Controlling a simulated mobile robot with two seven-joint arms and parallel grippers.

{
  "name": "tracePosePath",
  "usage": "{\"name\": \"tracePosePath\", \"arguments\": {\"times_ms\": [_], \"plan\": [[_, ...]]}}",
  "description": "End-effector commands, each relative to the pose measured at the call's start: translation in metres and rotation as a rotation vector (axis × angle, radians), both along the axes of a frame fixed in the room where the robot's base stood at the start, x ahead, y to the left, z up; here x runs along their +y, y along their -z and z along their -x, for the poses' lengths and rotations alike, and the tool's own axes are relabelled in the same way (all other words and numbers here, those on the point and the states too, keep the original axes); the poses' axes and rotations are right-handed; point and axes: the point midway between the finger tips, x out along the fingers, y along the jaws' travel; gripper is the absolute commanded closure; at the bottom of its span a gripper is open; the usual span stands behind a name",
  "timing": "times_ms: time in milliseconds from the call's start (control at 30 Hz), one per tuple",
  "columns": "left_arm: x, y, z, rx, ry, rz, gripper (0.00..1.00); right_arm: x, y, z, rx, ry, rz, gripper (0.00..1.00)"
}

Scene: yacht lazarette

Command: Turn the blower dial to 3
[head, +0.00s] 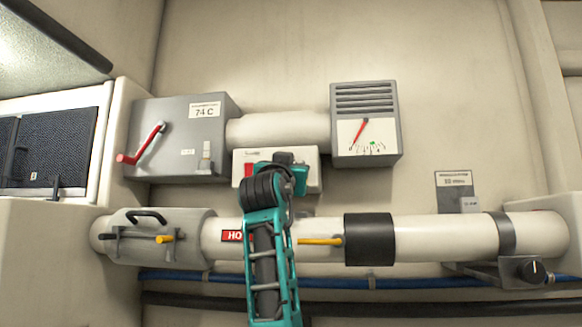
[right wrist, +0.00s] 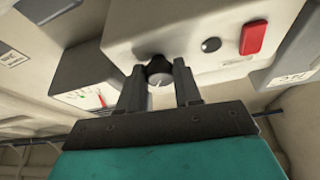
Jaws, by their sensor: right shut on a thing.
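The blower box (head: 312,176) is a white panel box on the wall below the duct; its face also shows in the right wrist view (right wrist: 190,30). It carries a red rocker switch (right wrist: 254,38) and a small round black button (right wrist: 211,45). The dark dial (right wrist: 160,77) has a light pointer mark; its numbers cannot be read. My right gripper (right wrist: 161,68) is shut on the dial, one finger on each side. In the head view my right gripper (head: 284,168) covers part of the box and hides the dial. My left gripper is out of view.
A gauge box (head: 366,137) with a red needle stands right of the blower box. A grey box (head: 175,140) with a red lever is on the left. A white pipe (head: 430,236) with a yellow handle (head: 320,241) runs below. Another black knob (head: 530,270) sits at lower right.

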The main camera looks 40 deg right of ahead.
Motion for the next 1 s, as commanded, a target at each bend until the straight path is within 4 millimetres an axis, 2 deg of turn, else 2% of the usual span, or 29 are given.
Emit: {"name": "tracePosePath", "arguments": {"times_ms": [500,1000], "plan": [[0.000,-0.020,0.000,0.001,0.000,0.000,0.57,0.002,0.000,-0.003,-0.259,-0.001,-0.213,0.97],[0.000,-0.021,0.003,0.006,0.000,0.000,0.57,0.001,0.000,-0.002,-0.310,0.000,-0.252,0.97]]}}
